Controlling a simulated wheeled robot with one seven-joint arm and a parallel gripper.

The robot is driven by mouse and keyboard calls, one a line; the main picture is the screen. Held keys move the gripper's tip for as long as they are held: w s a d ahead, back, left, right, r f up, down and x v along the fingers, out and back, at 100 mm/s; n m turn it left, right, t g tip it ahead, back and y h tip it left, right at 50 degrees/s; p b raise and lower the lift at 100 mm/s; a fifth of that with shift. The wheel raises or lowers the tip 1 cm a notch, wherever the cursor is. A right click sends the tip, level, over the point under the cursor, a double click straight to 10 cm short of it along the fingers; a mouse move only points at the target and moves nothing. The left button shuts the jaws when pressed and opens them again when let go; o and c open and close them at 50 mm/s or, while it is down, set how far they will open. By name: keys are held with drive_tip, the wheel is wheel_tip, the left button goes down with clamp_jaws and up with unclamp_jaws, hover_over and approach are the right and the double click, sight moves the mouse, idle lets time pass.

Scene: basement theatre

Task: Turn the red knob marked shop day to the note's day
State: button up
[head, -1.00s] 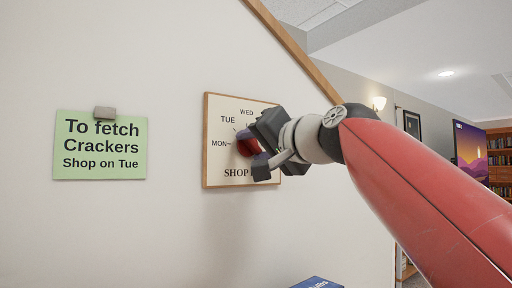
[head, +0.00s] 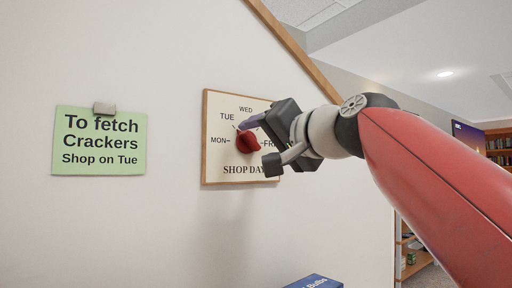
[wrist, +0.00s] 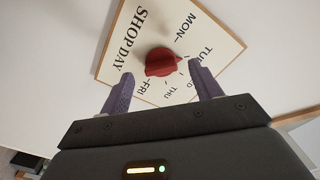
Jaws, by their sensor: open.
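The red knob (head: 248,142) sits on a cream dial board with a wooden frame (head: 217,174), marked SHOP DAY, on the wall. MON, TUE, WED and FRI show around it; THU reads in the wrist view. The knob (wrist: 160,62) has a raised ridge, which appears to lie along the line toward TUE. The green note (head: 100,150) on the left reads "To fetch Crackers Shop on Tue". My gripper (head: 256,144) is open and empty, just in front of the board. In the wrist view, its two fingers (wrist: 161,75) stand apart, short of the knob.
A metal clip (head: 104,108) holds the note. A blue box (head: 316,283) stands below the board at the bottom edge. A wooden trim runs diagonally above the board. The wall between note and board is bare. A room with shelves lies at the right.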

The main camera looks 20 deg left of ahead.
drive_tip(key=b+v, duration=0.1)
drive_tip(key=v, duration=0.4)
drive_tip(key=shift+f, duration=0.1)
idle(0.3)
drive_tip(key=d+f+m+h+p, duration=0.15)
drive_tip(key=d+f+h, duration=0.5)
drive_tip(key=f, duration=0.65)
drive_tip(key=s+d+f+g+h+p, duration=0.1)
drive_tip(key=s+d+f, duration=0.4)
drive_tip(key=f, duration=0.6)
drive_tip(key=s+d+f+g+h+p, duration=0.1)
drive_tip(key=s+d+f+g+h, duration=0.2)
drive_tip(key=f, duration=0.8)
drive_tip(key=s+d+f+g+h+p, duration=0.1)
drive_tip(key=s+d+f+g+h, duration=0.1)
drive_tip(key=s+d+f, duration=0.5)
wheel_tip(320, 180, down, 5)
drive_tip(key=d+h, duration=0.1)
drive_tip(key=d, duration=0.1)
drive_tip(key=shift+d, duration=0.3)
drive_tip(key=shift+s+n, duration=0.15)
drive_tip(key=shift+n, duration=0.1)
